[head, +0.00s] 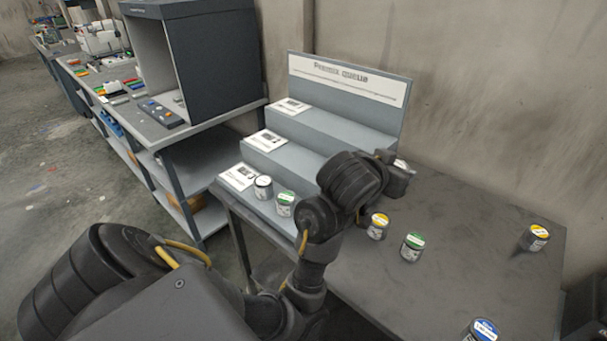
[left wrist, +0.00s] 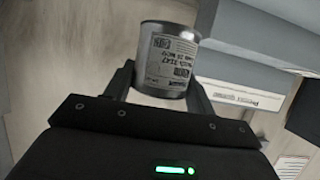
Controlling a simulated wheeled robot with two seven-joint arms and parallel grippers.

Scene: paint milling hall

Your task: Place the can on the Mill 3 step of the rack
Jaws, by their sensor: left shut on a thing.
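My left gripper (left wrist: 160,82) is shut on a grey metal can (left wrist: 165,45) with a printed white label, which appears upside down in the left wrist view. In the head view my left gripper (head: 400,176) is in the air at the right end of the rack, and the held can is mostly hidden by it. The grey stepped rack (head: 325,128), headed "Premix queue", has three steps with a card at the left of each; the card text is too small to read. My right gripper is not in view.
A white-lidded can (head: 263,188) and a green-lidded can (head: 285,204) stand on the lowest step. The upper two steps look clear where visible. On the dark table (head: 460,215) stand yellow-lidded (head: 377,227), green-lidded (head: 412,247), another yellow-lidded (head: 534,238) and blue-lidded (head: 482,331) cans.

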